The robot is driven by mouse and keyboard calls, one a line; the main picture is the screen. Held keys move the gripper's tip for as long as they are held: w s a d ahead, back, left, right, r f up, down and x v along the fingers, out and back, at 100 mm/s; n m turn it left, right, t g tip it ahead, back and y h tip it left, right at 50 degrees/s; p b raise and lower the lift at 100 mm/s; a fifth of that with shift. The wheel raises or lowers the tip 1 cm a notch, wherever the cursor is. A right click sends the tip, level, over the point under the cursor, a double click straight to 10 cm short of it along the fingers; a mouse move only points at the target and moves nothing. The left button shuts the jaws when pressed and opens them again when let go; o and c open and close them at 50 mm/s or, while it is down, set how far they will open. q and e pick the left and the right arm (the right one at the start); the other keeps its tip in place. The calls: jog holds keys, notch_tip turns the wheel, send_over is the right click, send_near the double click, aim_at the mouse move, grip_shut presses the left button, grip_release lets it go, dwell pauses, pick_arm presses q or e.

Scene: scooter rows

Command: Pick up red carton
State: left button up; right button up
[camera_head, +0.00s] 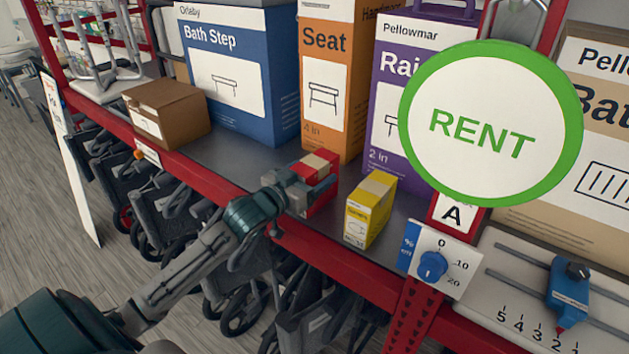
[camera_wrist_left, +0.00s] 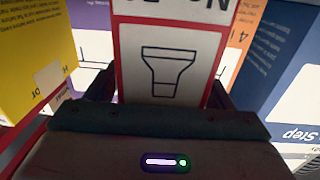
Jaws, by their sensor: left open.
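The red carton (camera_head: 321,200) stands on the grey shelf near its front edge, with a pale strip on its top. In the left wrist view the carton (camera_wrist_left: 168,65) fills the middle, its white label showing a torch-like drawing. My left gripper (camera_head: 312,181) is at the carton, one finger on each side of it. In the left wrist view the gripper (camera_wrist_left: 158,92) is open, with the carton's face between its dark fingers. Part of the carton is hidden behind the gripper. My right gripper is not in view.
A yellow carton (camera_head: 369,209) stands close to the right. Blue (camera_head: 240,75), orange (camera_head: 334,80) and purple (camera_head: 398,145) boxes stand behind. A brown box (camera_head: 166,112) is left. The red shelf edge (camera_head: 225,185) runs below; a round RENT sign (camera_head: 490,125) hangs right.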

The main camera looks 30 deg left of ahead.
pick_arm(q)
jog(key=c, duration=1.2)
